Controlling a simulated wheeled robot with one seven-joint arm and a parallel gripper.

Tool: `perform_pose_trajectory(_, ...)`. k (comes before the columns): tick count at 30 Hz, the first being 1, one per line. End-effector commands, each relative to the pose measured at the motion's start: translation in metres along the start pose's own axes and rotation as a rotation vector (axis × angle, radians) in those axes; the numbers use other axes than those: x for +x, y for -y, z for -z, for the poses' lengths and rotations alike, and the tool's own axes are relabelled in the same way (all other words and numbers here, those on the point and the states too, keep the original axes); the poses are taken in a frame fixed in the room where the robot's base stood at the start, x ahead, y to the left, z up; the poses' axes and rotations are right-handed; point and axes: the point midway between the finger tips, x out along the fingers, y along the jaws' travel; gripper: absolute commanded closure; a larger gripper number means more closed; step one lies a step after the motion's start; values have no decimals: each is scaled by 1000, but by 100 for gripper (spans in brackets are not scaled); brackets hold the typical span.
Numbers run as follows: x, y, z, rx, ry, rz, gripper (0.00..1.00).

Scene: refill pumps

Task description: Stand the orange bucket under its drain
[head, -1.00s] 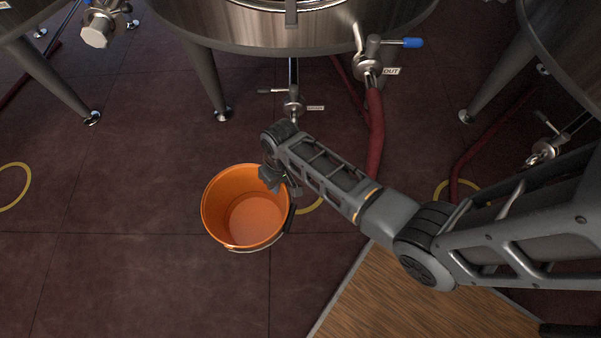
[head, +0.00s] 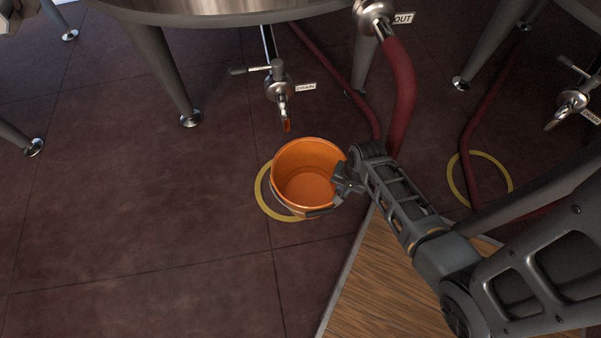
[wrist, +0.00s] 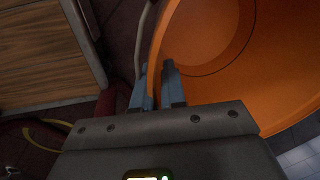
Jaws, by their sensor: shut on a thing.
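The orange bucket (head: 305,182) is upright and looks empty, over or on a yellow floor ring (head: 264,199). I cannot tell whether it touches the floor. The drain tap (head: 280,88), labelled DRAIN, hangs from the tank just behind and left of the bucket, with an orange-tinted tip above the bucket's back rim. My gripper (head: 344,183) is shut on the bucket's right rim. In the wrist view my gripper (wrist: 159,88) has one finger inside and one outside the wall of the bucket (wrist: 205,45).
A red hose (head: 402,95) runs from the OUT valve down behind my arm. Tank legs (head: 170,75) stand at the back. Another yellow ring (head: 500,172) and another drain tap (head: 570,103) are at the right. A wooden platform (head: 380,285) lies in front. The left floor is clear.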

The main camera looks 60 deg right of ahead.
Motion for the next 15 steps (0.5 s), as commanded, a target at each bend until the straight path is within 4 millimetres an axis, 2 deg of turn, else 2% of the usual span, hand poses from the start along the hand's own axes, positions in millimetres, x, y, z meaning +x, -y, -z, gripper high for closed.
perform_pose_trajectory(1,10,10,7,-2,-2,4,100)
perform_pose_trajectory(9,52,54,34,-4,-2,3,100)
perform_pose_trajectory(15,71,76,47,-4,0,2,100)
